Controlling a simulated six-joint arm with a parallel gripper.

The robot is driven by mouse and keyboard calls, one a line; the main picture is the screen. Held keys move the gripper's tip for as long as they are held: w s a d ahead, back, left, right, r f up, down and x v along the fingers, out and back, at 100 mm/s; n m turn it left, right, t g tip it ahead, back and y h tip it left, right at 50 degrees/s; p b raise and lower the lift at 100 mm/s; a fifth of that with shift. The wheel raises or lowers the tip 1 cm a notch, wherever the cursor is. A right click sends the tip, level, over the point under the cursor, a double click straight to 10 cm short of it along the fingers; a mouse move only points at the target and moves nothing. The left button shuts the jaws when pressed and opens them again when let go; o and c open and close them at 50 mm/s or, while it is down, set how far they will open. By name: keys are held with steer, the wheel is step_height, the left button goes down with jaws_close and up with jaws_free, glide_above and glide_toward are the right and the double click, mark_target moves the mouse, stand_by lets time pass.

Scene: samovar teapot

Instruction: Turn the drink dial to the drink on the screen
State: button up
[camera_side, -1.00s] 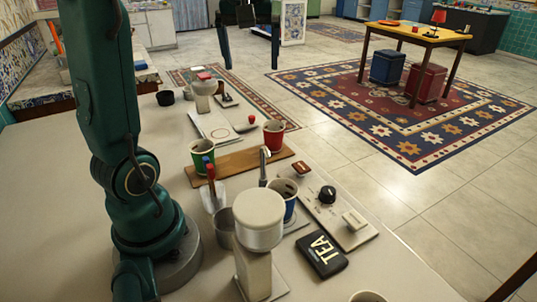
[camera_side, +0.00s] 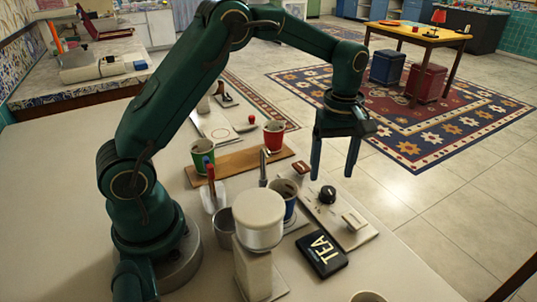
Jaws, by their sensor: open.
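The drink dial is a round black knob (camera_side: 327,195) on a pale control plate (camera_side: 346,236) at the right of the counter. A dark red piece (camera_side: 300,169) sits near the plate's far end and a pale switch-like block (camera_side: 354,220) near its close end. My gripper (camera_side: 332,176) points down above the dial, fingers apart and empty. It appears close over the knob, but I cannot tell the exact height. A black sign reading TEA (camera_side: 322,254) lies beside the plate. I cannot read the dial's markings.
A samovar-like machine with a round pale top (camera_side: 259,210) stands left of the plate, with a blue cup (camera_side: 285,190) behind it. The counter's front left (camera_side: 60,220) is clear.

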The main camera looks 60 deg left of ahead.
mark_target(329, 190)
steer(key=shift+d+f, duration=0.1)
steer(key=shift+f, duration=2.5)
jaws_close()
